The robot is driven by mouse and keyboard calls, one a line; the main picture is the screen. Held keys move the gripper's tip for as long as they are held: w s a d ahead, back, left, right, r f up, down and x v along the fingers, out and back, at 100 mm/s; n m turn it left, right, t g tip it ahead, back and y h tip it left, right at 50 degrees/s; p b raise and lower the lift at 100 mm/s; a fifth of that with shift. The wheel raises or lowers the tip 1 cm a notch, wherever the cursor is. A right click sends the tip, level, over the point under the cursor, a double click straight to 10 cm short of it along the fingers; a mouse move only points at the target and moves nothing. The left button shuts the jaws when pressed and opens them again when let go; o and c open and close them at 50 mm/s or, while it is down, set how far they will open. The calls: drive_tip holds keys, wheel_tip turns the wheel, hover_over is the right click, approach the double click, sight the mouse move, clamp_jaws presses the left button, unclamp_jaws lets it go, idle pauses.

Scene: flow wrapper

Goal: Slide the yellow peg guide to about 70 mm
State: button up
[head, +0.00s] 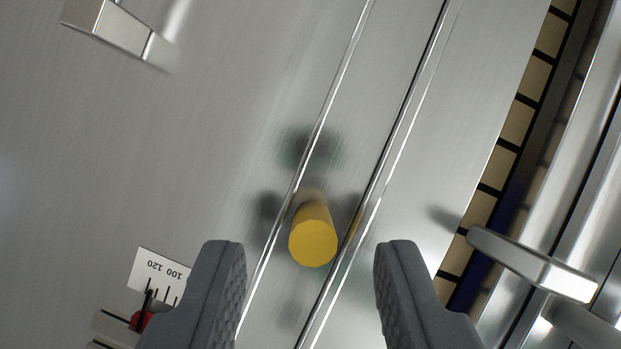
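The yellow peg (313,238) stands up from a slanting metal channel in the head view, its round end facing me. My gripper (310,265) is open, with one grey finger on each side of the peg. There are clear gaps between both fingers and the peg. A white scale (158,272) at the lower left shows 120 and 100, upside down in the picture. A red pointer (140,321) sits beside the scale, near the 120 and 100 end. My left finger hides the rest of the scale, so the exact reading cannot be told.
A metal bracket (108,26) sticks up at the upper left. A metal bar (532,264) projects at the right, near my right finger. Beyond it runs a belt of tan segments (518,122) beside metal rails. The plate left of the channel is mostly bare.

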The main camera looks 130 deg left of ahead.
drive_tip(key=shift+x, duration=1.15)
